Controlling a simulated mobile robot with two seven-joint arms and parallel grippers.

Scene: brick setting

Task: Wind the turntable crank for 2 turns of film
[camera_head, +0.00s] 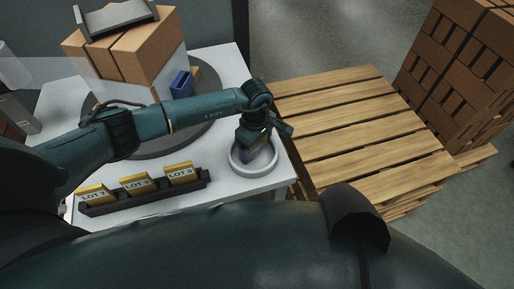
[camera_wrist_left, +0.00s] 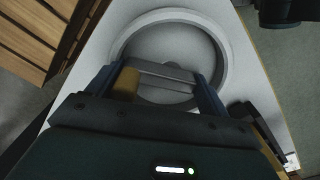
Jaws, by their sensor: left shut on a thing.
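The turntable (camera_head: 205,128) is a dark grey disc on the white table, with stacked brown cartons on it partly wrapped in film. The crank (camera_head: 236,165) is a pale round ring with a recessed centre at the table's right front corner. It also shows in the left wrist view (camera_wrist_left: 222,42). My left gripper (camera_head: 254,150) reaches down over the ring. In the left wrist view its fingers (camera_wrist_left: 160,88) are around a grey bar with a tan piece at one side, which I take as the crank handle (camera_wrist_left: 165,75); the fingers hide part of it. My right gripper is not in view.
A black rack (camera_head: 145,201) with yellow LOT cards stands at the table's front edge. A blue object (camera_head: 182,84) sits by the cartons. A wooden pallet (camera_head: 355,130) lies right of the table, with stacked brown boxes (camera_head: 462,75) beyond it.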

